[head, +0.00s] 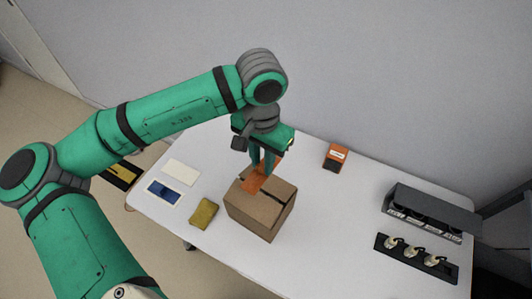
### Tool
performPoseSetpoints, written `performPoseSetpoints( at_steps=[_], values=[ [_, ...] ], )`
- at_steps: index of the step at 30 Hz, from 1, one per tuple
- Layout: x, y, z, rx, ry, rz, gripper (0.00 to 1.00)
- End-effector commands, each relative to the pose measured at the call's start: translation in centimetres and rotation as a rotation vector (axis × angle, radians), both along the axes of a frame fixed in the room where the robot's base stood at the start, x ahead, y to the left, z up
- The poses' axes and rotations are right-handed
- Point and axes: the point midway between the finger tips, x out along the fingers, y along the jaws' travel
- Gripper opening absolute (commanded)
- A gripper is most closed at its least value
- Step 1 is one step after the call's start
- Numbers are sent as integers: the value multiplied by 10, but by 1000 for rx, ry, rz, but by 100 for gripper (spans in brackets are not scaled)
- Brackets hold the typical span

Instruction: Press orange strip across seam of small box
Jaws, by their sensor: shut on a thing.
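The small brown cardboard box (252,209) sits on the white table, with a dark seam line across its top. My gripper (262,170) is above the far left part of the box top, fingers pointing down, shut on the orange strip (253,183). The strip hangs from the fingers down to the box top near the seam. I cannot tell whether its lower end touches the cardboard. The far part of the box top is partly hidden by the strip and fingers.
Left of the box lie an olive sponge-like block (204,213), a blue-and-white card (164,193) and a cream sheet (182,172). An orange-and-dark box (336,157) stands behind. A dark rack (432,212) and a black holder (414,258) are at right. Table between is clear.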

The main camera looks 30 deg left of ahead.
Motion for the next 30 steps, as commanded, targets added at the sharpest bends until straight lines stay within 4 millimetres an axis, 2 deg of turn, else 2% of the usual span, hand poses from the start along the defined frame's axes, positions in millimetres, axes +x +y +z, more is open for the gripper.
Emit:
performPoseSetpoints(
  at_steps=[15,30],
  values=[
    [-2,3,-43,-1,0,7,1],
    [-1,2,-51,0,0,4,1]
  ],
)
